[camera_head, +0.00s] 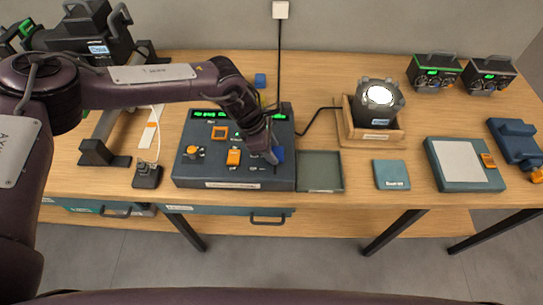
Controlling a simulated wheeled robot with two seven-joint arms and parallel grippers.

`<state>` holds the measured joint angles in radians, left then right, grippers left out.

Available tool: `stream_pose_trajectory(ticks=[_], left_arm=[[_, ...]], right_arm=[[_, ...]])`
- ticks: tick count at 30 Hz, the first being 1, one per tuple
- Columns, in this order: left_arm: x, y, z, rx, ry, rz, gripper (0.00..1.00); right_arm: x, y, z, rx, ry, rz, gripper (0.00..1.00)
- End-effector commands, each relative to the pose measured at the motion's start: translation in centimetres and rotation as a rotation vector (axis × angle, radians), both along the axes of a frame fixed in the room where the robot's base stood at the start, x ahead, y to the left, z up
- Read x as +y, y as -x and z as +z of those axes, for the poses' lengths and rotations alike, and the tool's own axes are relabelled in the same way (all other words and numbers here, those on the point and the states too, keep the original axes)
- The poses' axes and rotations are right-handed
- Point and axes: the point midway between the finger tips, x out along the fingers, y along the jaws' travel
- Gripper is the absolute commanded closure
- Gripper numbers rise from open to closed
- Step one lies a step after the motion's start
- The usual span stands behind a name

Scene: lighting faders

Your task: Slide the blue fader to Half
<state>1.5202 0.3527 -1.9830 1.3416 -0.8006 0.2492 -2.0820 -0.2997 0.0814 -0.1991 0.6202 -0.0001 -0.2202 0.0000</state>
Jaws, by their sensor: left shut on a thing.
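A dark lighting console (225,171) stands on the table left of centre, with a green lit display along its back edge. The blue fader (279,154) is at the console's right side, toward the front. My left gripper (270,153) reaches down from the back left and is shut on the blue fader. The gripper and wrist hide much of the fader's slot and its scale marks. An orange fader (234,158) sits left of the gripper, and an orange knob (193,151) is further left. My right gripper does not show.
A shallow green-grey tray (321,188) lies right beside the console. A lit lamp (379,97) stands in a wooden holder further right. A teal box (392,174) and a pad (465,184) lie beyond. A small blue block (260,80) is behind the console.

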Motion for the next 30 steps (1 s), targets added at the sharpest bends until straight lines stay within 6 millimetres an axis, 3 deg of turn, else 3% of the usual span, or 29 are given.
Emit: stream_pose_trajectory(ticks=[6,7,11,22,30], left_arm=[[-0.1,0.0,0.1,0.0,0.003,0.0,1.0],[-0.1,0.0,0.1,0.0,0.003,0.0,0.55],[-0.1,0.0,0.1,0.0,0.002,0.001,0.38],[0.2,0.0,0.5,0.0,0.002,0.001,0.36],[1.9,-0.1,4.4,-0.003,0.003,0.002,0.36]], right_arm=[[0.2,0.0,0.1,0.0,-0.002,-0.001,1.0],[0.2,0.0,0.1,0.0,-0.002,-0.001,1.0],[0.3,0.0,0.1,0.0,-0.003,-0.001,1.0],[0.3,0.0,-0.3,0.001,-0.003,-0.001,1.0],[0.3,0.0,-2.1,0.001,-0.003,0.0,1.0]])
